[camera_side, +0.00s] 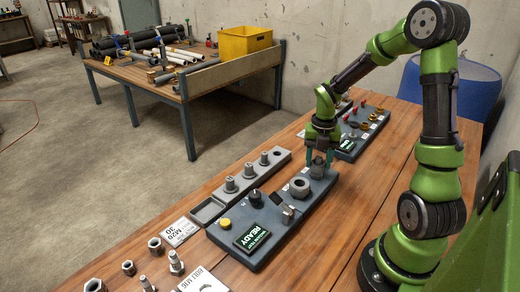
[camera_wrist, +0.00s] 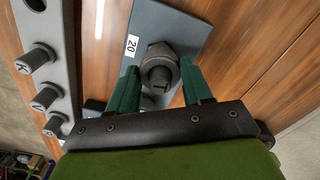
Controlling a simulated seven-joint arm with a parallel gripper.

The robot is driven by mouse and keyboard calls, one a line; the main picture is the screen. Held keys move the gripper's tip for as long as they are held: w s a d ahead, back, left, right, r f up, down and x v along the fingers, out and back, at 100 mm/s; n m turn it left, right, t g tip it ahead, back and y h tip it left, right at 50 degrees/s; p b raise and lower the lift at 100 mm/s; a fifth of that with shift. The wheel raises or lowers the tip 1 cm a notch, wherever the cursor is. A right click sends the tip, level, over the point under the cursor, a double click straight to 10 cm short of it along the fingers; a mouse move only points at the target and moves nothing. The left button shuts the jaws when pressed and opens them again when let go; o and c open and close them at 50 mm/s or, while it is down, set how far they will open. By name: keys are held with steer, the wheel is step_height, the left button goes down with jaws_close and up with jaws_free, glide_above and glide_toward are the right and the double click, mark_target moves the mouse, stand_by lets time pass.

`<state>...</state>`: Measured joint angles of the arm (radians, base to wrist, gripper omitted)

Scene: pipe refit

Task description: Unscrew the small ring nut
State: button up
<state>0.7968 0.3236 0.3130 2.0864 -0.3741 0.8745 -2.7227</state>
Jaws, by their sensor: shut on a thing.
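The nut's outline looks six-sided in the wrist view. In the side view my gripper (camera_side: 320,157) points down at the far end of the dark grey panel (camera_side: 275,228), over a grey rounded part (camera_side: 318,169). The fingers partly hide this part. A larger grey ring (camera_side: 301,187) sits nearer on the same panel.
A grey rack (camera_side: 240,187) with several upright studs runs left of the panel. The panel carries a READY screen (camera_side: 254,239), a yellow button (camera_side: 226,223) and a black knob (camera_side: 255,197). Loose nuts and bolts (camera_side: 129,267) lie at the front left. Another panel (camera_side: 350,146) stands behind.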

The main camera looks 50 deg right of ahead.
steer(key=shift+r, duration=0.3)
steer(key=shift+r, duration=2.15)
